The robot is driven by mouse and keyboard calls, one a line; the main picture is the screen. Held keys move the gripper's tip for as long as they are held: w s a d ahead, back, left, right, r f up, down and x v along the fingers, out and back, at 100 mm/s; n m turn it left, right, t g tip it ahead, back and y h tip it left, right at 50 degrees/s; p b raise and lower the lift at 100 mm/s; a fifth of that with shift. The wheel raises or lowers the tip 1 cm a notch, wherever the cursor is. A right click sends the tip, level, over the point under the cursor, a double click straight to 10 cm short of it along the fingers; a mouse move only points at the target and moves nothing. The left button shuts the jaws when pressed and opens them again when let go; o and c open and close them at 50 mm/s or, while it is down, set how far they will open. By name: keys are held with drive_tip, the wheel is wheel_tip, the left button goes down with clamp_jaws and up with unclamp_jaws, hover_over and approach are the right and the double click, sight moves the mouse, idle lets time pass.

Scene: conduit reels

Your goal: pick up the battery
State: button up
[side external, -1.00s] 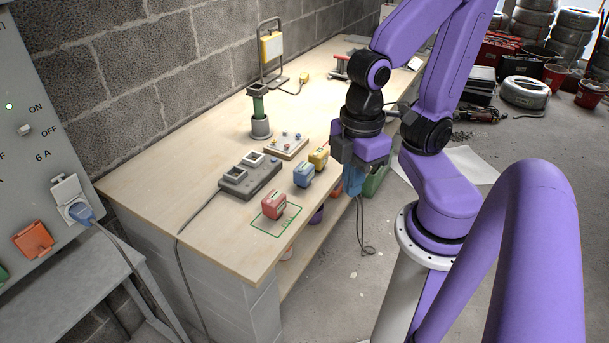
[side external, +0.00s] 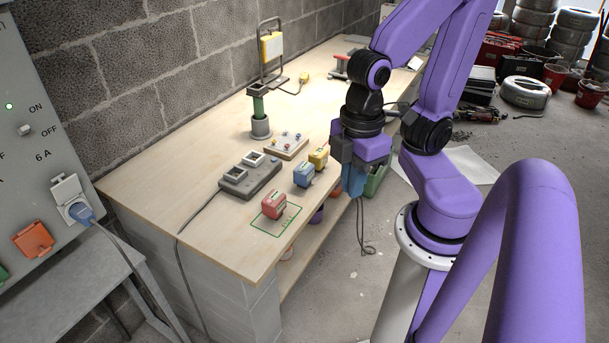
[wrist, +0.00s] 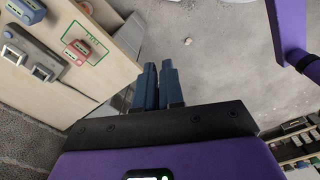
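Three battery packs stand in a row on the bench: a red one (side external: 273,205) at the near end, a blue one (side external: 304,174) and a yellow one (side external: 318,158). The red pack stands at a green outline (side external: 284,228) on the wood. The red pack (wrist: 77,51) and the blue pack (wrist: 27,10) show in the wrist view too. My gripper (side external: 352,184) hangs beyond the bench edge, apart from the packs, with no object seen in it. Its blue fingers (wrist: 159,66) are close together with a narrow gap, so its opening is unclear.
A grey charger (side external: 250,179) with a trailing cable lies left of the packs. A small board with knobs (side external: 286,146) and a grey-green post (side external: 259,120) stand behind. The near left of the bench is bare. A green bin (side external: 377,180) is by the bench edge.

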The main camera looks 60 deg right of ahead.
drive_tip(key=o, duration=1.1)
drive_tip(key=shift+o, duration=0.2)
